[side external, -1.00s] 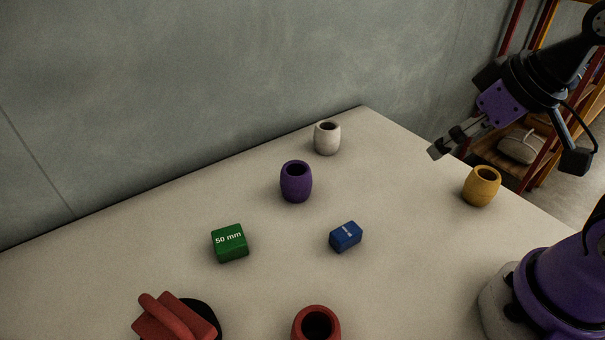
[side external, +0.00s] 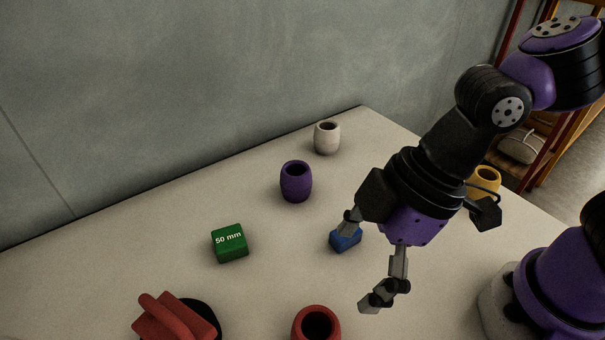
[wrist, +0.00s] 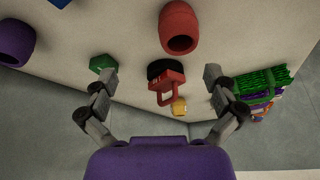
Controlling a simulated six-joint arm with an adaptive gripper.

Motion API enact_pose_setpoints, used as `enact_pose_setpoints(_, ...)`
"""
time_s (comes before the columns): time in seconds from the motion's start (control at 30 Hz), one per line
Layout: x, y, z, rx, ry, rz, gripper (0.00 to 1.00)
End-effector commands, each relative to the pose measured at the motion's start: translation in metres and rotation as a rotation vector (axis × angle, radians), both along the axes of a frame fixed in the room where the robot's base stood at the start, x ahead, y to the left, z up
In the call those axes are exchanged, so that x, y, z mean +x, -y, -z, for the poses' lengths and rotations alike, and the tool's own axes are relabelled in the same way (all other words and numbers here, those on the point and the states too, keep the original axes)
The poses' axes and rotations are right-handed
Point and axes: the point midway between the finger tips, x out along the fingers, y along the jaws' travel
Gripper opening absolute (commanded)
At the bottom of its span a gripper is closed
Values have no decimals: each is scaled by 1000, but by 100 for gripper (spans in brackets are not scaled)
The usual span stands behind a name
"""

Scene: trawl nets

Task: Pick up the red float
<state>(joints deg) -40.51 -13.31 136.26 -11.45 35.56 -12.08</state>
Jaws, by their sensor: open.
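The red float (side external: 316,326) is barrel-shaped with a dark hole in its top. It stands upright at the front edge of the side view, partly cut off by the picture's bottom. In the wrist view the red float (wrist: 179,30) is at the top, beyond the fingertips. My gripper (side external: 358,262) is open and empty, above the table and to the right of the float. Its two fingers are spread wide in the wrist view (wrist: 160,76). One finger partly hides the blue block (side external: 345,239) in the side view.
A red-handled item on a black base (side external: 172,318) lies left of the float. A green block (side external: 230,243), purple float (side external: 296,181), white float (side external: 327,138) and yellow float (side external: 485,179) stand farther back. Green netting (wrist: 262,84) shows in the wrist view.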

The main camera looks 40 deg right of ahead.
Motion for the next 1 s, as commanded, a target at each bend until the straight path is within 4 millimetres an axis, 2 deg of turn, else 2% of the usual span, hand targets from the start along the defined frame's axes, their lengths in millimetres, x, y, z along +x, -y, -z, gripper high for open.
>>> enact_pose_setpoints(0.03,-10,-11,6,-4,-10,-64,100)
enact_pose_setpoints(0.17,-18,-26,18,-1,-18,-129,100)
enact_pose_setpoints(0.4,-14,-38,50,-1,-18,-127,100)
enact_pose_setpoints(0.57,-12,-41,60,-1,-16,-124,100)
enact_pose_setpoints(0.83,-5,-53,93,-3,-17,-125,100)
enact_pose_setpoints(1.0,-3,-58,104,0,-15,-124,100)
